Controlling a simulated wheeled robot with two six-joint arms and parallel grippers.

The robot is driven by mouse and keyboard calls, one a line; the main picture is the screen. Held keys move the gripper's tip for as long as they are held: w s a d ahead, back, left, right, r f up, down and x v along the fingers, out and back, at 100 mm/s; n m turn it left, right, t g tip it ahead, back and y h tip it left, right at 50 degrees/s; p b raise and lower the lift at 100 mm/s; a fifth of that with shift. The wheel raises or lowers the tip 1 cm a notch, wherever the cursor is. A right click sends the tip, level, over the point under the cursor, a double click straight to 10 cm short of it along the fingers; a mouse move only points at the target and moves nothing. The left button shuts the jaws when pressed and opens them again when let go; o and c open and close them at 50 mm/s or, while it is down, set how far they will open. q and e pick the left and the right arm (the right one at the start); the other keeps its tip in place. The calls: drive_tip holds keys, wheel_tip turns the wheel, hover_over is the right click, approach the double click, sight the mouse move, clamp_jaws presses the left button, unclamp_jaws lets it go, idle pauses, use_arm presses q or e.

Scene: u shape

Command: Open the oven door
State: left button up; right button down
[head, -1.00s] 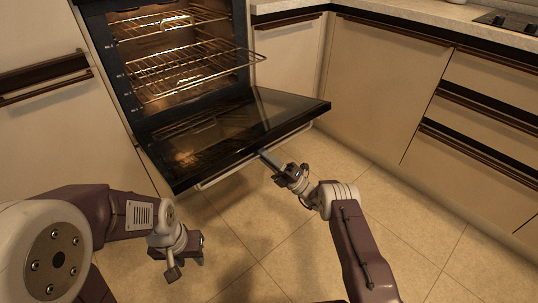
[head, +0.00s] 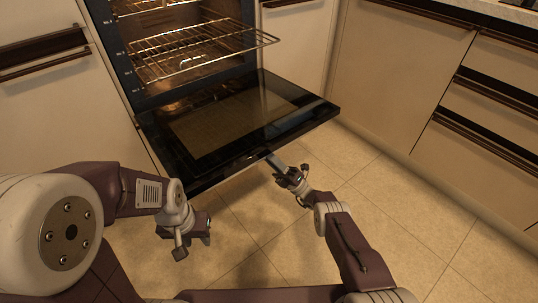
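The oven door (head: 232,118) is folded far down, close to level, with its dark glass inner side facing up. The oven cavity (head: 180,52) behind it stands open. My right gripper (head: 272,160) is at the door's front edge, its fingertips reaching to or under that edge. The handle side is hidden beneath the door, so I cannot tell whether the fingers hold anything. My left gripper (head: 193,246) hangs in front of the door's left corner, apart from it. Its fingers are spread and empty.
Wire racks (head: 200,52) stick out of the oven above the door. Cabinets with dark handles stand at the left (head: 50,110) and right (head: 400,80). The tiled floor (head: 385,200) in front of the right cabinets is clear.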

drive_tip(key=shift+w+a, duration=0.15)
drive_tip(key=shift+w, duration=0.05)
drive_tip(key=c, duration=1.5)
unclamp_jaws()
drive_tip(key=shift+o, duration=0.8)
drive_tip(key=shift+w+a+f, duration=0.1)
drive_tip(key=shift+a+f, duration=0.05)
drive_tip(key=shift+f, duration=0.05)
drive_tip(key=b+v, duration=0.2)
drive_tip(key=v, duration=0.7)
drive_tip(key=shift+b, duration=0.4)
drive_tip(key=shift+r, duration=0.1)
